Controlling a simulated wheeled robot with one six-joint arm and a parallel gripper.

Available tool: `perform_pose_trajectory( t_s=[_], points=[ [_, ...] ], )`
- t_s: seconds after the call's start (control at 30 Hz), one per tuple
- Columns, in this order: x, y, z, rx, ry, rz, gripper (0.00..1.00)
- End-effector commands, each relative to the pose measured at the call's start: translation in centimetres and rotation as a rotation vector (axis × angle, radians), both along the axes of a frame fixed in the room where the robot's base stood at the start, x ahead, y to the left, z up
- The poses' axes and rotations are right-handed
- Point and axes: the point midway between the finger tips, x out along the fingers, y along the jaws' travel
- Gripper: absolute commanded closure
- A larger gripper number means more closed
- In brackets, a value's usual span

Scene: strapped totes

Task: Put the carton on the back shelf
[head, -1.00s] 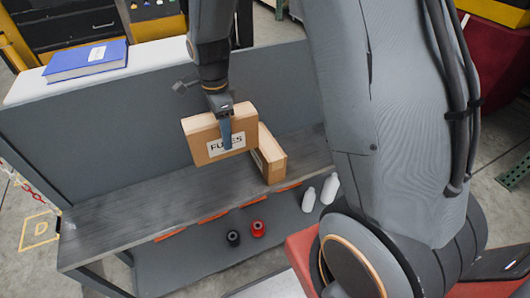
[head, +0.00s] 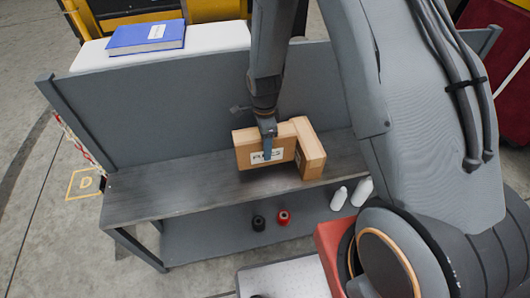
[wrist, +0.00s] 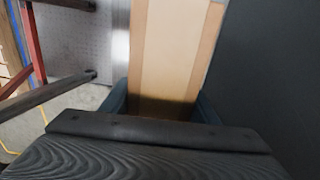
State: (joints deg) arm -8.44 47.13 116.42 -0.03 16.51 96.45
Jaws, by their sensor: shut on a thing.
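The carton (head: 247,158), a brown box with a white printed label, is in my gripper (head: 269,147) in the head view. A blue finger lies across its front face. In the wrist view the carton (wrist: 172,55) fills the space between the two fingers. It is roughly upright, just over the grey shelf board (head: 155,190) in front of a tall grey back panel (head: 180,115). I cannot tell if its bottom touches the board. A second brown carton (head: 311,158) stands on the board right beside it, on the right. Whether the two touch is unclear.
A blue book (head: 146,37) lies on the white top behind the panel. On the lower level stand a black spool (head: 258,223), a red spool (head: 283,217) and two white bottles (head: 339,198). The left part of the shelf board is clear.

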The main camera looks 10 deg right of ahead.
Motion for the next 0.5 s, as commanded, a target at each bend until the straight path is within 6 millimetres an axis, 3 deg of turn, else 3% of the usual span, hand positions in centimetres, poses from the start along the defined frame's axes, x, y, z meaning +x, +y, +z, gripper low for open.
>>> perform_pose_trajectory(
  t_s=[0.27,0.5],
  points=[
    [0.1,0.0,-1.4,0.000,-0.001,-0.001,0.99],
    [0.0,-0.1,-4.1,0.000,0.000,-0.001,0.99]
  ],
)
